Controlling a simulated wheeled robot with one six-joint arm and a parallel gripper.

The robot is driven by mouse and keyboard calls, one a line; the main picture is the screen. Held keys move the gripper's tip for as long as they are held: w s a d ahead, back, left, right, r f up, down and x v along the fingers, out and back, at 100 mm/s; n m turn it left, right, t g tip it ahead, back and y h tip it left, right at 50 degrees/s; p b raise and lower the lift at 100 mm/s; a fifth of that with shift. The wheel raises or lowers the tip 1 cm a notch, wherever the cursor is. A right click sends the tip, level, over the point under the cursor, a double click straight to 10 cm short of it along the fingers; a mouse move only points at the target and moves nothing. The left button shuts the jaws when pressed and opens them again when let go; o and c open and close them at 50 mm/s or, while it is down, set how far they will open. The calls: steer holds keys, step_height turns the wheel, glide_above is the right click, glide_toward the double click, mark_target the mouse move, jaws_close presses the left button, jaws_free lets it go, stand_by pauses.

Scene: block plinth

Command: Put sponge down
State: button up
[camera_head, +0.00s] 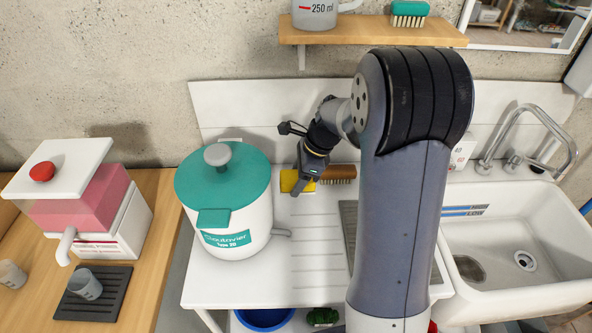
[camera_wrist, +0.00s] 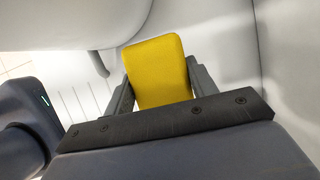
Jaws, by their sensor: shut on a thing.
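A yellow sponge (camera_head: 290,181) is at the back of the white draining surface (camera_head: 304,262), between the pot and a brown brush. In the wrist view the sponge (camera_wrist: 158,72) stands between the two dark fingers of my gripper (camera_wrist: 160,85), which is shut on it. In the head view my gripper (camera_head: 303,182) points down at the sponge and partly covers it. I cannot tell whether the sponge touches the surface.
A white pot with a teal lid (camera_head: 222,178) stands close on the left. The brown brush (camera_head: 338,174) lies just to the right. A sink (camera_head: 510,240) is further right. The ribbed surface in front is clear.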

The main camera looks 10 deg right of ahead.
steer(key=w, duration=0.2)
steer(key=w+d+f+p, duration=0.1)
steer(key=w, duration=0.2)
steer(key=w+f+p, duration=0.1)
steer(key=w, duration=0.2)
steer(key=shift+d, duration=0.3)
step_height(320, 180, down, 4)
steer(key=shift+s+f+p, duration=0.1)
steer(key=shift+f+p, duration=0.1)
steer(key=shift+p, duration=0.3)
steer(key=shift+w+f, duration=0.25)
steer(key=shift+f, duration=0.05)
